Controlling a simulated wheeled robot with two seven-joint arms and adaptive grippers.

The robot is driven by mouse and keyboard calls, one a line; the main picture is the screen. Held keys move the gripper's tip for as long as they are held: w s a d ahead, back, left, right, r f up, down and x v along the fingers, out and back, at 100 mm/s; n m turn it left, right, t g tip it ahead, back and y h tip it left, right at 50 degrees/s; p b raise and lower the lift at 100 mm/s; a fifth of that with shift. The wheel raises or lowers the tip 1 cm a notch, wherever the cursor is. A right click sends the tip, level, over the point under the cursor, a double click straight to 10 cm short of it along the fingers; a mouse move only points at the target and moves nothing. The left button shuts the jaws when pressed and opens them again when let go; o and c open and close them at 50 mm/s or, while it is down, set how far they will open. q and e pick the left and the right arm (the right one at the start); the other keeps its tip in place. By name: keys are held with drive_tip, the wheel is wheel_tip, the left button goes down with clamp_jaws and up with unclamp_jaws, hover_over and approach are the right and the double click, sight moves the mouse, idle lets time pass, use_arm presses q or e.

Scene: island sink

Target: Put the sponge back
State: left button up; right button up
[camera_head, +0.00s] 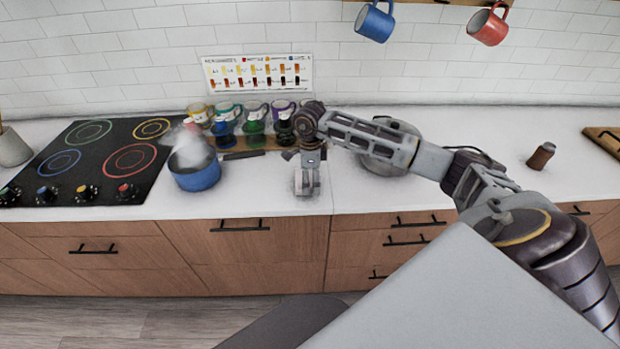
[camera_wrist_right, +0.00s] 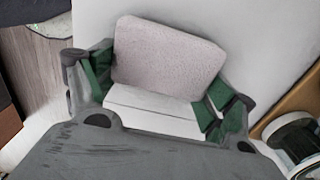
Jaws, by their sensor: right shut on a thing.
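The sponge (camera_wrist_right: 168,52) is a pale pinkish-grey block with a whiter lower side. In the wrist view it sits between the green-padded fingers of my right gripper (camera_wrist_right: 160,95). In the head view my right gripper (camera_head: 307,180) points down over the white counter near its front edge, right of the blue pot. The sponge is small and hard to make out there. I cannot tell whether it touches the counter. My left gripper is not in view.
A blue pot (camera_head: 196,175) with steam stands beside the black cooktop (camera_head: 85,165). Several mugs and jars (camera_head: 254,118) line the back. A round metallic thing (camera_head: 385,155) is partly behind my right arm. A brown jar (camera_head: 541,156) stands at right, with clear counter around it.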

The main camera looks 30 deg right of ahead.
sight(310, 177)
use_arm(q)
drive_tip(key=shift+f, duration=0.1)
use_arm(e)
drive_tip(key=shift+f, duration=0.1)
drive_tip(key=o, duration=1)
drive_tip(key=shift+o, duration=0.2)
drive_tip(key=shift+r, duration=0.3)
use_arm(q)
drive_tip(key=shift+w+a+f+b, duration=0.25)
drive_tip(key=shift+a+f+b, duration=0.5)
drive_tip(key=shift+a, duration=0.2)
use_arm(e)
wheel_tip(310, 177, up, 12)
drive_tip(key=shift+f, duration=0.2)
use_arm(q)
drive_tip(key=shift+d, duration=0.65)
